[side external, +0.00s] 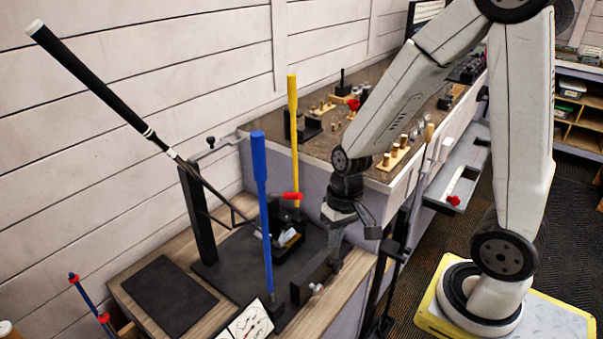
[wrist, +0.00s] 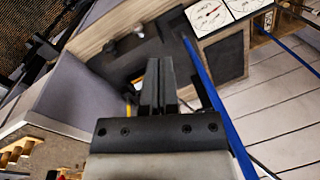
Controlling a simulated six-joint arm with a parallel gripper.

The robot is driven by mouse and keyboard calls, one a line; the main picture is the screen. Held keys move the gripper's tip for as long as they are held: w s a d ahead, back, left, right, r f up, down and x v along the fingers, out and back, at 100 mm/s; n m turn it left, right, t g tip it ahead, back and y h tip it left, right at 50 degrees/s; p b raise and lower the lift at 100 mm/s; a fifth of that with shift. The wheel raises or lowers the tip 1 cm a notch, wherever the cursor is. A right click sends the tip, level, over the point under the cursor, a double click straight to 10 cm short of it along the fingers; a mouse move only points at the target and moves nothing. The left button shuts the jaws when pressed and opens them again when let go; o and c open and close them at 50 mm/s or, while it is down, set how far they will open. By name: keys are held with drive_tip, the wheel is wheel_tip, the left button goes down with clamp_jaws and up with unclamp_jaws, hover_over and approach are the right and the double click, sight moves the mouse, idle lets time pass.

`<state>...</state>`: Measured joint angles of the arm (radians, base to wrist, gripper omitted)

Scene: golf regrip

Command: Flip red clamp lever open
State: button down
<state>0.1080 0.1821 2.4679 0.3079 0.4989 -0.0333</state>
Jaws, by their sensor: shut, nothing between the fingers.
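The red clamp lever (side external: 292,196) lies roughly level on top of the dark clamp (side external: 287,218), at the foot of the yellow upright (side external: 292,110) in the side external view. I cannot make it out in the wrist view. My gripper (side external: 338,236) is to the right of the lever in the side external view, apart from it. In the wrist view, my gripper's fingers (wrist: 158,82) are together with nothing between them. A golf club with a black grip (side external: 88,80) slants down from upper left toward the clamp.
A blue upright (side external: 259,180) stands just in front of the clamp; it also runs beside my fingers in the wrist view (wrist: 215,110). A black post (side external: 196,215) stands to the left. A dark mat (side external: 166,293) lies clear on the wooden bench. A raised worktop holds small parts behind.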

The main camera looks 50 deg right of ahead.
sight(286, 196)
drive_tip(key=w+d+f+m+t+y, duration=0.5)
drive_tip(key=w+f+m+t+y, duration=0.45)
drive_tip(key=m, duration=0.85)
drive_tip(key=d+f+m+t+h, duration=0.2)
drive_tip(key=d+m+h, duration=0.1)
drive_tip(key=d, duration=0.2)
drive_tip(key=w+d+f+m+t+h, duration=0.1)
drive_tip(key=d+f+m+t+h, duration=0.1)
drive_tip(key=d, duration=0.4)
drive_tip(key=w+d+f+m+t+h, duration=0.1)
drive_tip(key=d+f+m+t+h, duration=0.1)
drive_tip(key=d+f+m+h, duration=0.2)
drive_tip(key=shift+d+f+m+h, duration=0.15)
drive_tip(key=shift+d+m+h, duration=0.55)
drive_tip(key=shift+m, duration=0.5)
drive_tip(key=shift+w, duration=0.15)
drive_tip(key=w+a+r, duration=0.1)
drive_tip(key=w+r, duration=0.1)
drive_tip(key=w, duration=0.9)
drive_tip(key=shift+a, duration=0.15)
